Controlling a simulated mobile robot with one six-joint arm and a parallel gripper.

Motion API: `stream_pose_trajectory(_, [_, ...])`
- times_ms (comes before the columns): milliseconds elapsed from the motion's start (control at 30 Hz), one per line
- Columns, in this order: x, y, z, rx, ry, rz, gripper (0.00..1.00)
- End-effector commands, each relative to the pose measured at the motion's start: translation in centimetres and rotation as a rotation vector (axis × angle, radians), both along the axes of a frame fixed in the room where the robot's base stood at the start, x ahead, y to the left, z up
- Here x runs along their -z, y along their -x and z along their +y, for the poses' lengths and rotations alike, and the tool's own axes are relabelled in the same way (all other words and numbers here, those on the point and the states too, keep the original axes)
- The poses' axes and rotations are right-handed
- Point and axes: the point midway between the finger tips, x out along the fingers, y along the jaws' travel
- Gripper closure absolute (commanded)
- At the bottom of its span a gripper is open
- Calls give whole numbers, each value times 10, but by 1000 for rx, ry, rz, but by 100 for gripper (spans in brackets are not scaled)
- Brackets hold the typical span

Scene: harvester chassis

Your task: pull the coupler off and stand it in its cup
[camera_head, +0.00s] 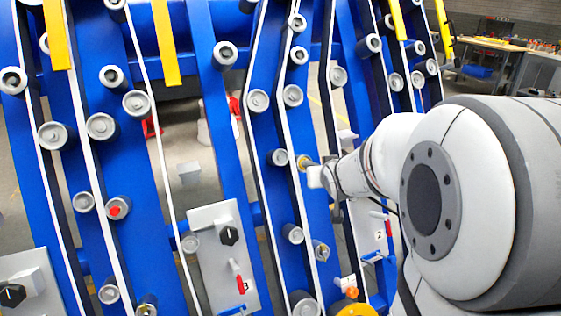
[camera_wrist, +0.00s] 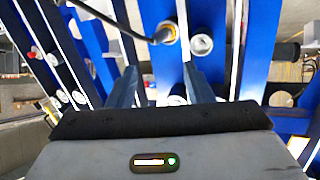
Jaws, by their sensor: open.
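A brass-coloured round fitting, which looks like the coupler, shows in the head view (camera_head: 303,162) on a blue rail, right by the end of my arm. In the wrist view a dark round piece with a brass rim (camera_wrist: 166,32) and a line running up from it appears beyond my fingertips; I take it for the same coupler. My gripper (camera_wrist: 158,72) is open, its two fingers apart with nothing held between them. In the head view my gripper (camera_head: 316,177) is small and partly hidden by my arm. I cannot pick out the cup with certainty.
Blue chassis rails with white strips and several grey rollers (camera_head: 101,126) surround the arm. A grey panel (camera_head: 222,255) with a black knob and red lever is at lower middle; another panel (camera_head: 371,235) is right of it. Yellow bars (camera_head: 166,42) hang at the top.

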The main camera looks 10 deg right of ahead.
Motion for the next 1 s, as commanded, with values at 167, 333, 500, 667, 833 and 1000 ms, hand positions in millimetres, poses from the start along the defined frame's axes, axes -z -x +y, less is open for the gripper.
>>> stream_pose_trajectory(167, [58,-63,-30,-79,-43,-269,54])
stream_pose_trajectory(333, [83,-89,-42,-179,-103,-453,54])
stream_pose_trajectory(500, [92,-96,-45,-238,-143,-543,54])
stream_pose_trajectory(667, [91,-107,-44,-254,-154,-563,54])
stream_pose_trajectory(833, [91,-132,-40,-253,-153,-564,54])
stream_pose_trajectory(1000, [90,-157,-37,-254,-152,-564,54])
